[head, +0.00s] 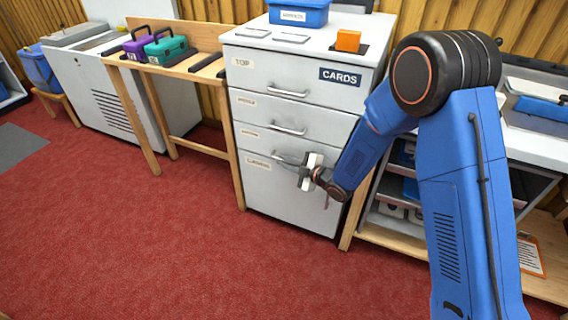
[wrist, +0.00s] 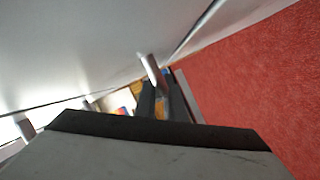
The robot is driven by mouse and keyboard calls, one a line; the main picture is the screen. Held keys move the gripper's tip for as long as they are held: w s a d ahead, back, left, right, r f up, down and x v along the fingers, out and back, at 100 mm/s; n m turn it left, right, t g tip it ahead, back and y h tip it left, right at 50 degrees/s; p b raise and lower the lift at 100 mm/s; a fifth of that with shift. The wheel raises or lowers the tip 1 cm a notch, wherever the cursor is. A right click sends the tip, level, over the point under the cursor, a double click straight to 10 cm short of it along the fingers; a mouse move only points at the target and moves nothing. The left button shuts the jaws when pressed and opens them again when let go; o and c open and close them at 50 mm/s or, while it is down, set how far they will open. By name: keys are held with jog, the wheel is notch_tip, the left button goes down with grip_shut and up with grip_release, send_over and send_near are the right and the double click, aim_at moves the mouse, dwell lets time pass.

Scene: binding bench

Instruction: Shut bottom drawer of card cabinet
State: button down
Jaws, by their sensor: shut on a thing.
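The card cabinet (head: 310,200) is light grey, with a CARDS label on its upper front. Its drawers are stacked, with bar handles and small labels at their left. The bottom drawer (head: 262,143) is the third one down and looks flush or nearly so; I cannot tell whether a small gap is left. My gripper (head: 307,172) is at the right end of its handle (head: 284,159) and hides part of it. In the wrist view, the dark fingers (wrist: 164,98) are closed around a silver handle bar (wrist: 151,72), close to the pale cabinet front.
A lower panel (head: 275,195) with its own label lies under the drawers. A blue bin (head: 298,15) and an orange block (head: 348,40) stand on top. A wooden bench (head: 185,70) with purple and teal cases is at left. Red carpet in front is clear.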

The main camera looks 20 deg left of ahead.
jog(key=c, duration=2.1)
grip_release()
jog(key=shift+w, duration=0.3)
jog(key=shift+d, duration=0.1)
jog(key=v, duration=1.7)
jog(key=shift+s+d+r, duration=0.1)
jog(key=shift+s, duration=0.15)
